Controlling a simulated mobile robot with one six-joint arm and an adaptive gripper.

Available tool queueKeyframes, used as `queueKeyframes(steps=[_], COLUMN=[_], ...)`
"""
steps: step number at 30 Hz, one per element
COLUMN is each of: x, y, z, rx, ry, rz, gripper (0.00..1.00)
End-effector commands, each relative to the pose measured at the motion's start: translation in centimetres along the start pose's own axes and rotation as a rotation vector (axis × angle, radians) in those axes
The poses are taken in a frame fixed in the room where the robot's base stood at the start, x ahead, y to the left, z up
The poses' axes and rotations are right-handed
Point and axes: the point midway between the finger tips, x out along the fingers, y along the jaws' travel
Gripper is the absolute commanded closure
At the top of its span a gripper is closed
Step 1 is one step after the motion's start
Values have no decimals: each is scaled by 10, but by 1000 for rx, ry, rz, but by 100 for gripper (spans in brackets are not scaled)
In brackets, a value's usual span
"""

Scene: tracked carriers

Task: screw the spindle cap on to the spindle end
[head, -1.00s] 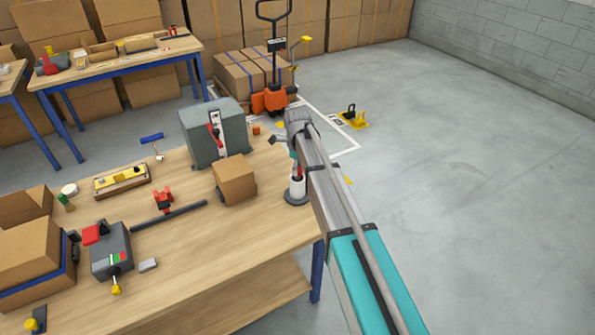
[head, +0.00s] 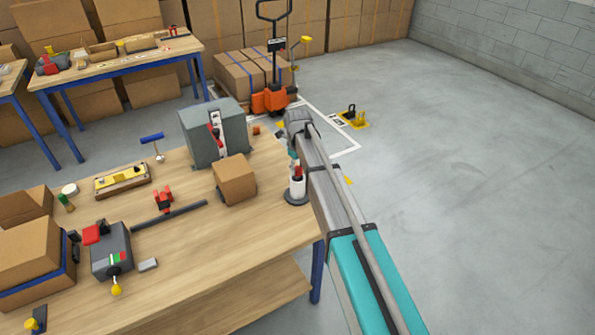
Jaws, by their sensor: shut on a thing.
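A white upright cylinder (head: 297,187) with a red top part (head: 298,171) stands on a grey round base at the right edge of the near bench; it looks like the spindle. My arm reaches in from the lower right, and its end is just above and behind this cylinder. Only a small part of my gripper (head: 293,154) shows, directly over the red part. It is shut, apparently on the spindle cap, which I cannot make out. The fingertips are mostly hidden by my arm, and I cannot tell whether cap and spindle touch.
A cardboard box (head: 236,180) and a grey machine housing (head: 214,133) stand left of the cylinder. A black bar with a red clamp (head: 163,198) lies further left. The bench (head: 215,255) is clear in front. An orange pallet truck (head: 270,101) stands behind.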

Motion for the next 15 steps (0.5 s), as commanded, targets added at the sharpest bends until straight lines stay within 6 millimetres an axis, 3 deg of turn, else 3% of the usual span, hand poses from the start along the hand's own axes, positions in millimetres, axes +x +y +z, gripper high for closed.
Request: queueKeyframes(steps=[15], x=[0], y=[-1], z=[1], rx=[383], ry=[-2], rz=[-1], gripper=[84])
